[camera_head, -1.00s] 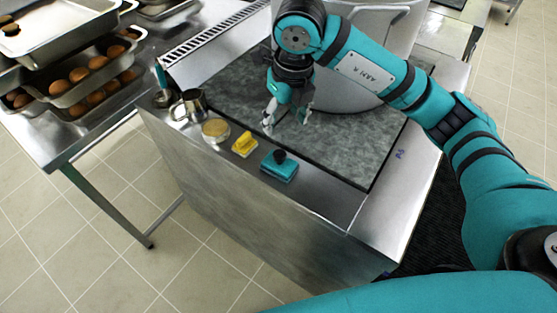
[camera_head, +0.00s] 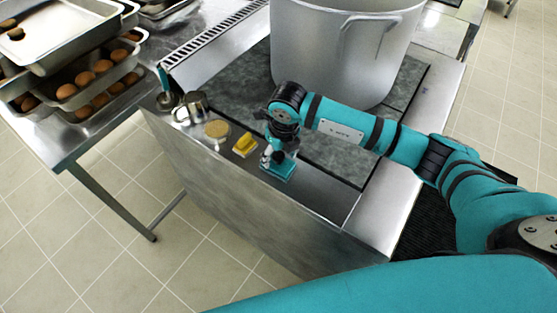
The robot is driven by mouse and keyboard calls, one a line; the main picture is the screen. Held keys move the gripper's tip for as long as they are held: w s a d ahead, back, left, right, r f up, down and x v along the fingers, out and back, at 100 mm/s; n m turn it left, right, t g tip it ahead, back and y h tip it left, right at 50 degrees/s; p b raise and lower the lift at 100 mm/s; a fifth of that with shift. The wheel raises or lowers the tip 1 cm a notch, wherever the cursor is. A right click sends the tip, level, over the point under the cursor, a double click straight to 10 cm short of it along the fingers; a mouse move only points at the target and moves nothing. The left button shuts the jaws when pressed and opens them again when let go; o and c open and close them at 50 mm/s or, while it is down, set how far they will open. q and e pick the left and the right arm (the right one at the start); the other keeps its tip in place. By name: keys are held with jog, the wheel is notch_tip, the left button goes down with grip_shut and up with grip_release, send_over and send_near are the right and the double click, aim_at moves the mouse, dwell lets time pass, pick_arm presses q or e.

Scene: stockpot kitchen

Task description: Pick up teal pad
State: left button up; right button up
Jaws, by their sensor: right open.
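The teal pad (camera_head: 280,172) lies on the steel front ledge of the counter, at the right end of a row of small items. My right gripper (camera_head: 275,160) is directly over the pad, with its fingers down at the pad's top. The fingers and wrist hide the dark knob and part of the pad. The fingers are open, and I cannot tell whether they touch the pad. My left gripper is not in view.
A yellow pad (camera_head: 245,145) sits just left of the gripper. A round tan-topped container (camera_head: 217,130) and a metal jug (camera_head: 192,107) stand further left. A large stockpot (camera_head: 335,50) stands behind my arm. Egg trays (camera_head: 85,85) are at the left.

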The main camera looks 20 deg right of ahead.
jog(key=shift+f, duration=0.35)
grip_shut()
jog(key=shift+r, duration=0.15)
jog(key=shift+w+r+b, duration=0.1)
jog(key=shift+r+b, duration=0.35)
jog(key=shift+r, duration=0.05)
notch_tip(320, 180, up, 2)
jog(key=shift+r+b, duration=0.1)
jog(key=shift+b, duration=0.55)
jog(key=w+d+b, duration=0.1)
jog(key=d, duration=0.3)
jog(key=w+d+r+b, duration=0.1)
jog(key=d+b, duration=0.1)
jog(key=d, duration=0.3)
jog(key=w+d+b, duration=0.2)
jog(key=d, duration=0.3)
jog(key=shift+d+r, duration=0.15)
jog(key=shift+w+d+r, duration=0.15)
jog(key=shift+d+r, duration=0.05)
jog(key=shift+d, duration=0.4)
